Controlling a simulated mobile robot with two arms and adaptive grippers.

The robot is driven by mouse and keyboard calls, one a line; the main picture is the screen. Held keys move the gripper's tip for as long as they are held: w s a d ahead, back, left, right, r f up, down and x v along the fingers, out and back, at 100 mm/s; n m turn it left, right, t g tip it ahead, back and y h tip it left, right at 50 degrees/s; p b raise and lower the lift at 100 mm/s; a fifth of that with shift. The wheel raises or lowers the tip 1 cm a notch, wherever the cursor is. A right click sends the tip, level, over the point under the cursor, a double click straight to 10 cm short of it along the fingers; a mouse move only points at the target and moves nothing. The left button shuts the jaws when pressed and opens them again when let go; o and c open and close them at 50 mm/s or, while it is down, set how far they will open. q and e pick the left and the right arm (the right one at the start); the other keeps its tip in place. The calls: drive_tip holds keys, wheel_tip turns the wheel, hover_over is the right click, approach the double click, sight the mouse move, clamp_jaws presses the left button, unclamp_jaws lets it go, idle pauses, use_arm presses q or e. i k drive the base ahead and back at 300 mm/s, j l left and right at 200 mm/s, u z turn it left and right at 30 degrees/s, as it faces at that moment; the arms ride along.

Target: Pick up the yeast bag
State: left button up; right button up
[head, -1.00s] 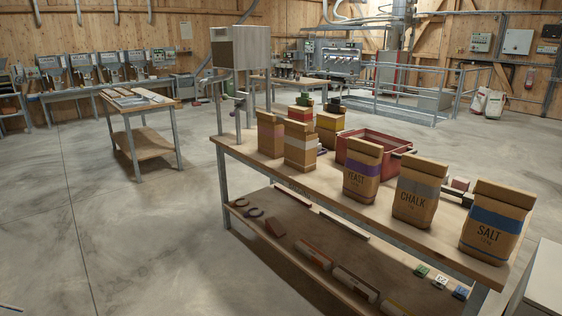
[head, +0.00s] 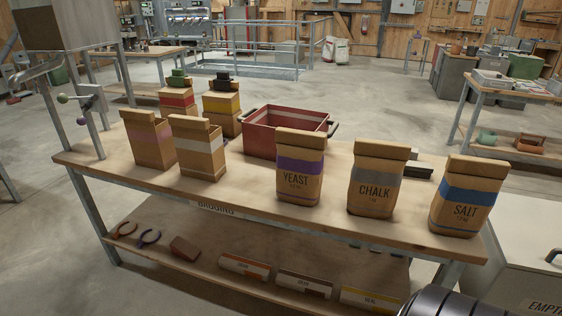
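The yeast bag (head: 300,170) is a brown paper bag with a purple band and the word YEAST. It stands upright near the front edge of the wooden bench (head: 255,195), at the middle of the head view. The chalk bag (head: 377,180), with a grey band, stands to its right. The salt bag (head: 466,197), with a blue band, is further right. Neither of my grippers is in view. A dark rounded part at the bottom right edge may be part of my arm.
Two open brown bags, one with a pink band (head: 149,140) and one with a white band (head: 201,150), stand left of the yeast bag. A red crate (head: 275,139) is behind it. Several labelled strips lie on the lower shelf. A pale cabinet (head: 530,262) stands at the right.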

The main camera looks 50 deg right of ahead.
sight(300, 155)
drive_tip(key=i+z, duration=0.4)
drive_tip(key=i+j+z, duration=0.2)
drive_tip(key=z, duration=0.2)
drive_tip(key=i+j+z, duration=0.25)
drive_tip(key=z, duration=0.15)
drive_tip(key=i, duration=0.05)
